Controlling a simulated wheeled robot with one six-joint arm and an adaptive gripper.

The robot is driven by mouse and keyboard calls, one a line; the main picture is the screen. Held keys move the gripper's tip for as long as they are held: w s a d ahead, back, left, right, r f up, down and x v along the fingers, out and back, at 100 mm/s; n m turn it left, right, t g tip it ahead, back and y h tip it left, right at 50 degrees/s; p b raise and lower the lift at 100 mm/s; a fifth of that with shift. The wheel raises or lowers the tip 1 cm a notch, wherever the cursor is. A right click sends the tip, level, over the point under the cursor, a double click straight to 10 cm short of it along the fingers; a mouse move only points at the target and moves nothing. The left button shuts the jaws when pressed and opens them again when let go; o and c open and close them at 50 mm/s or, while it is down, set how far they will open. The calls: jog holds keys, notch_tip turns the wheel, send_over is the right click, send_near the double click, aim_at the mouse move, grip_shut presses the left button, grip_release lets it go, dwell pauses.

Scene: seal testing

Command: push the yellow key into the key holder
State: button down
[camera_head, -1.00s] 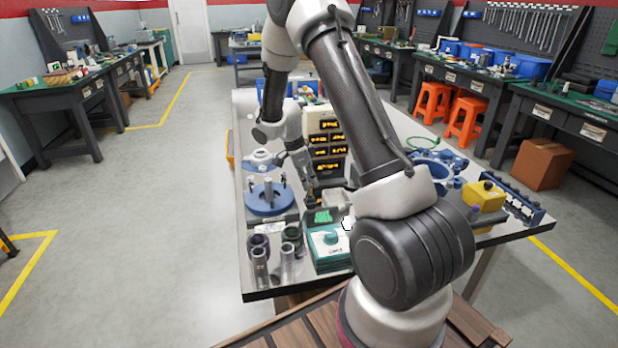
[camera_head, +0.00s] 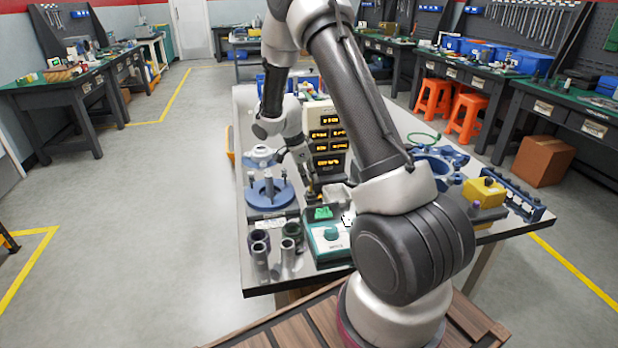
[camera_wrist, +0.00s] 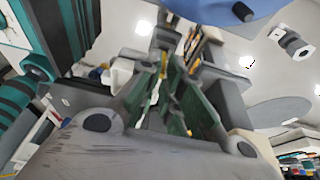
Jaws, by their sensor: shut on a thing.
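My gripper (camera_head: 314,195) points down over the middle of the table, just behind the teal-topped box. In the wrist view my gripper (camera_wrist: 175,75) has its dark green finger pads close together. A small yellow piece, likely the yellow key (camera_wrist: 163,66), shows at the fingertips. My gripper is shut on it, and the fingers hide most of it. I cannot clearly make out the key holder; the fingertips and arm cover that part of the table.
A teal-topped box (camera_head: 329,239) and several metal cylinders (camera_head: 288,252) stand at the table's front. A round blue fixture (camera_head: 268,193) is left of my gripper. A panel with lit displays (camera_head: 328,140) stands behind. A yellow block (camera_head: 487,191) is at the right.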

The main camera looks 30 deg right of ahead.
jog(key=shift+f, duration=0.35)
jog(key=c, duration=1.5)
grip_release()
jog(key=shift+r, duration=2.5)
